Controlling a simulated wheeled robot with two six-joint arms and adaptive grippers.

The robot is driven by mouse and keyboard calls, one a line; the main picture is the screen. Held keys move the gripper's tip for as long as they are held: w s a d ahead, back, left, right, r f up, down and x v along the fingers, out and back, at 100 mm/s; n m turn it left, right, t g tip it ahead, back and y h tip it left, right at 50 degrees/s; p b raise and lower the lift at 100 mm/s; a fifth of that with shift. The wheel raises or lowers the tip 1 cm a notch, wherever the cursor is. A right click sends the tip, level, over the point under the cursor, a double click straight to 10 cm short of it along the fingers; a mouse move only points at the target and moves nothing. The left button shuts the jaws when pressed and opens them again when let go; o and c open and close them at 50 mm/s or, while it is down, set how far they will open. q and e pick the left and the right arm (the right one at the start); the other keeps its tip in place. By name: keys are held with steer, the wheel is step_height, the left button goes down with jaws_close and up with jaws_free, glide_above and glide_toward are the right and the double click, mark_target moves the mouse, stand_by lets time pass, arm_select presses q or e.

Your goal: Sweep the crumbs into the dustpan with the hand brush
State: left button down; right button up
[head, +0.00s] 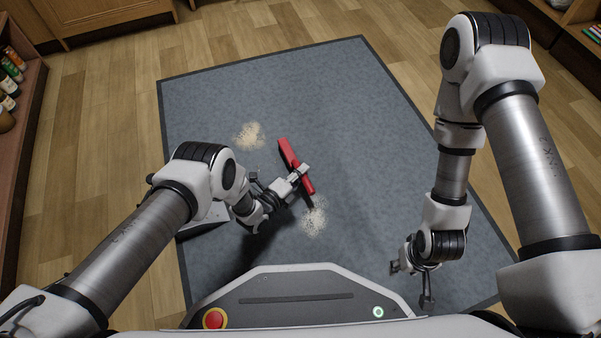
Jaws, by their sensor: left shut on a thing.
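A red hand brush (289,153) is held at a slant over the grey mat, in my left gripper (300,178), which is shut on it. One pale crumb pile (249,135) lies up and left of the brush. Another crumb pile (314,222) lies just below the brush's lower end; I cannot tell whether the bristles touch it. A light grey dustpan (212,215) seems to lie on the mat at the left, mostly hidden by my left arm. My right gripper (411,284) is low at the right, apart from everything; its fingers look spread and empty.
The grey mat (340,90) lies on a wooden floor (110,90). Its middle and upper right are clear. A shelf with bottles (28,130) stands at the left edge. Wooden cabinets (110,18) are at the top left, and another shelf (570,30) is at the top right.

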arm_select(q)
steer(key=shift+f, duration=0.35)
steer(key=shift+a, duration=0.1)
